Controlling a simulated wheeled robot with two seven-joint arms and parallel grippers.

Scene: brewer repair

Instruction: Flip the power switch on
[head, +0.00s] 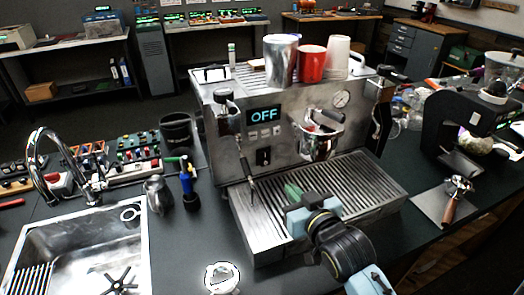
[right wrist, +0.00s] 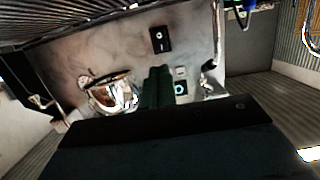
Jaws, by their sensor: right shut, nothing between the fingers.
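The steel espresso machine (head: 225,150) stands on the dark counter, and its display (head: 264,115) reads OFF. The black power switch (head: 263,156) is on the front panel below the display and small buttons. It also shows in the right wrist view as a black plate with a light mark (right wrist: 160,39). My right gripper (head: 291,188) is shut and empty, its green fingers over the drip tray, below and right of the switch in the head view. In the right wrist view the fingers (right wrist: 157,86) point toward the panel, apart from the switch in the picture. My left gripper is not in view.
The slatted drip tray (head: 375,183) juts out below the panel. A steam wand (head: 251,190) hangs left of the switch, and the group head (head: 318,140) sticks out on the right. Cups, including a red one (head: 311,64), stand on top. A sink (head: 80,245) is at left.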

